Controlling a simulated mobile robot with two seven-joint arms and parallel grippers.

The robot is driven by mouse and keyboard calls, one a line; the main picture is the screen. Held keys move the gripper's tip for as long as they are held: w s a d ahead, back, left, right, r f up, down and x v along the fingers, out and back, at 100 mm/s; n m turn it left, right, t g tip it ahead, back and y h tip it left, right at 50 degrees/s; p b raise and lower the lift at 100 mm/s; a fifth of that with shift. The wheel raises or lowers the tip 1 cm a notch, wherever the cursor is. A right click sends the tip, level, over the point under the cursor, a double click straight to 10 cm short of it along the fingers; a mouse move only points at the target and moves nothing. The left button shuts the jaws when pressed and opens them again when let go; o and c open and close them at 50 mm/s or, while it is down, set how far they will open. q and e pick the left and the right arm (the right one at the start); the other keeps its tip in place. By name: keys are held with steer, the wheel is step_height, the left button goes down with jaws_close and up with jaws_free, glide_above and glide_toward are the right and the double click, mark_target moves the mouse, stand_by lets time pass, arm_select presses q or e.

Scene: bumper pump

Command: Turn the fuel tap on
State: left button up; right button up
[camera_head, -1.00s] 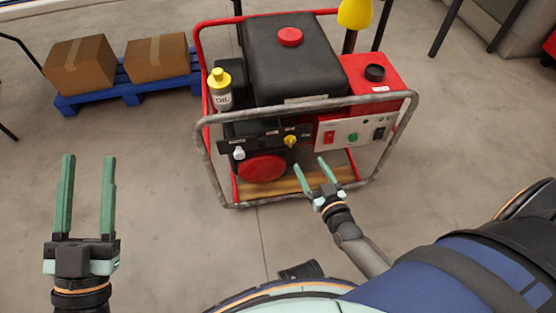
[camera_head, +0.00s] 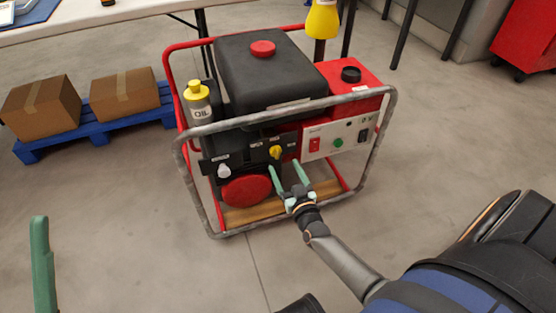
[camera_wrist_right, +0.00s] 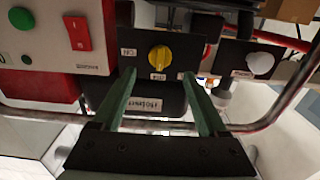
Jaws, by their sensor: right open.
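The red-framed generator (camera_head: 290,100) stands on the floor. The yellow knob (camera_head: 275,152), which looks like the fuel tap, sits on its dark front panel. In the right wrist view the yellow knob (camera_wrist_right: 160,56) is near the picture's middle, its raised grip roughly level, with small labels around it. My right gripper (camera_head: 284,167) is open and empty, just in front of and slightly below the knob. In the wrist view its fingertips (camera_wrist_right: 159,76) are spread either side of the knob's line, apparently not touching it. Only one finger of my left gripper (camera_head: 42,265) shows at the left edge.
The generator's grey tube frame (camera_head: 290,110) crosses above the panel. A white knob (camera_head: 223,171) and red disc (camera_head: 246,190) are to the left; a switch panel (camera_head: 337,138) is to the right. Boxes (camera_head: 125,92) lie on a blue pallet (camera_head: 98,128). Floor in front is clear.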

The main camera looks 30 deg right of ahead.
mark_target(278, 154)
steer(key=b+x, duration=0.1)
steer(key=x, duration=0.3)
steer(key=shift+w+d+f+b, duration=0.1)
steer(key=shift+w+f+b, duration=0.05)
steer(key=shift+w+b, duration=0.2)
steer(key=shift+w+d, duration=0.1)
steer(key=shift+w, duration=0.6)
steer(key=shift+c, duration=0.2)
jaws_close()
